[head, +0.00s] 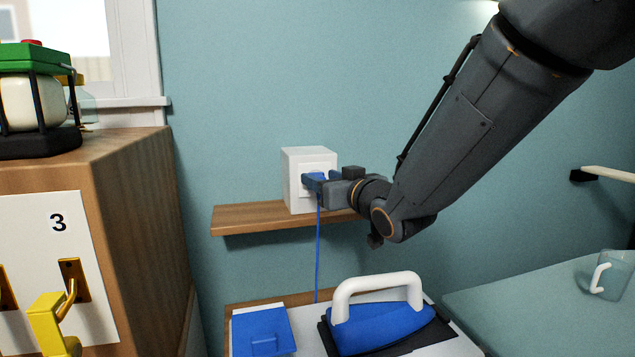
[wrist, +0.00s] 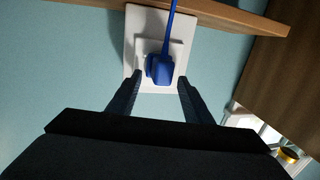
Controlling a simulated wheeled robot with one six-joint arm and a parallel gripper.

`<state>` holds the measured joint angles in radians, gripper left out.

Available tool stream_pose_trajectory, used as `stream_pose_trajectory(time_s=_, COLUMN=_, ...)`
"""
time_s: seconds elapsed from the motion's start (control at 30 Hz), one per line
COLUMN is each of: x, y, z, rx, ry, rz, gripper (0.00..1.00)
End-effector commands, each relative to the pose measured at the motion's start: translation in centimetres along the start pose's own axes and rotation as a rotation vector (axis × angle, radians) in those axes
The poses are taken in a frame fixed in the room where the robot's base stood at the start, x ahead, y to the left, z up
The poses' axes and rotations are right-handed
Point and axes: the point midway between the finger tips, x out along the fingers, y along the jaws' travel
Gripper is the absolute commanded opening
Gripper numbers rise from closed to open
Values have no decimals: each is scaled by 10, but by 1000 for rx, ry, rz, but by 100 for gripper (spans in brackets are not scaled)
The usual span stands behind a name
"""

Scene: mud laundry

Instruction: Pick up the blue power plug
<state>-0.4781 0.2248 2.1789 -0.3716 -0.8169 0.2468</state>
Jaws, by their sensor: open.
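The blue power plug (head: 317,176) sits at the front of a white socket box (head: 298,163) on a wooden wall shelf, and a blue cord (head: 318,250) hangs down from it. In the wrist view the plug (wrist: 160,69) lies against the white socket plate, with its cord running to the top edge. My gripper (head: 320,180) is at the socket box in the head view and partly hides the plug. In the wrist view my gripper (wrist: 158,84) is open, with one finger on each side of the plug and a gap to both. I cannot tell whether the plug is between the fingertips in depth.
The wooden shelf (head: 260,218) is just under the socket box. Below stand a blue iron (head: 382,322) with a white handle and a blue flat object (head: 263,331). A wooden cabinet (head: 140,215) is at left, a clear mug (head: 611,276) at right.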

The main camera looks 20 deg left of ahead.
Motion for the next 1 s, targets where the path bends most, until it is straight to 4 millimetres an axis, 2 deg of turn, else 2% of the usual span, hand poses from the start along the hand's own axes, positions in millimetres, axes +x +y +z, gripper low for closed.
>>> stream_pose_trajectory(time_s=0.07, x=0, y=0, z=0, rx=0, ry=0, rz=0, gripper=44)
stream_pose_trajectory(time_s=0.33, x=0, y=0, z=0, rx=0, ry=0, rz=1, gripper=0)
stream_pose_trajectory(time_s=0.73, x=-1, y=1, z=-4, rx=0, ry=1, rz=1, gripper=0)
stream_pose_trajectory(time_s=1.0, x=-5, y=3, z=-27, rx=0, ry=2, rz=4, gripper=0)
